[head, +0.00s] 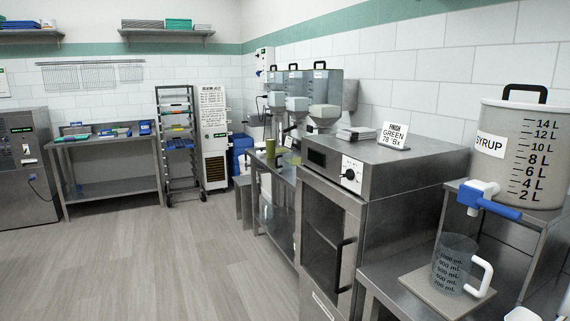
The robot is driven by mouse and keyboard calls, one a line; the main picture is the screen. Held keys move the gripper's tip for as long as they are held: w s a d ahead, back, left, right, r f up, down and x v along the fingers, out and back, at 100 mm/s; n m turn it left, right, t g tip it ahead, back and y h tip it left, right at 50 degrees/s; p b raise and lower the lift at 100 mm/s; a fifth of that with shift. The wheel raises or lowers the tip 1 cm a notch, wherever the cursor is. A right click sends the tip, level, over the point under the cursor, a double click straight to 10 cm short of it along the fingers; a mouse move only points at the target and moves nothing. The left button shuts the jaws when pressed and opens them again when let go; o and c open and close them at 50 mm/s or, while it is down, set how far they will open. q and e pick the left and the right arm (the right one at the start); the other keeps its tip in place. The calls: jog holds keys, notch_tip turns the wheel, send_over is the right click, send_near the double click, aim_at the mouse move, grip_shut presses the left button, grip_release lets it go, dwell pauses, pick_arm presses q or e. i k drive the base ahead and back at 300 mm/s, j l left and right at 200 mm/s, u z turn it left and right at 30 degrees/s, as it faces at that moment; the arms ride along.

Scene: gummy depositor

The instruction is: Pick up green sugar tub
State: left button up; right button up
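Neither of my grippers is in the head view.
A steel oven-like cabinet (336,218) carries a sign reading GREEN (394,136). At right, a syrup tank (522,150) with a blue tap stands above a clear measuring jug (454,264). A tray rack (180,145) and side table (105,140) stand at back left. The wooden floor is clear.

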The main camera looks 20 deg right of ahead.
aim_at(270, 142)
jog(key=i+u, duration=0.3)
jog(key=i, duration=1.4)
jog(key=i+j, duration=0.1)
jog(key=i, duration=1.7)
jog(key=i+j+z, duration=0.15)
jog(key=i+z, duration=0.35)
jog(key=i+j+z, duration=0.45)
jog(key=i, duration=0.2)
jog(key=i+j+z, duration=0.5)
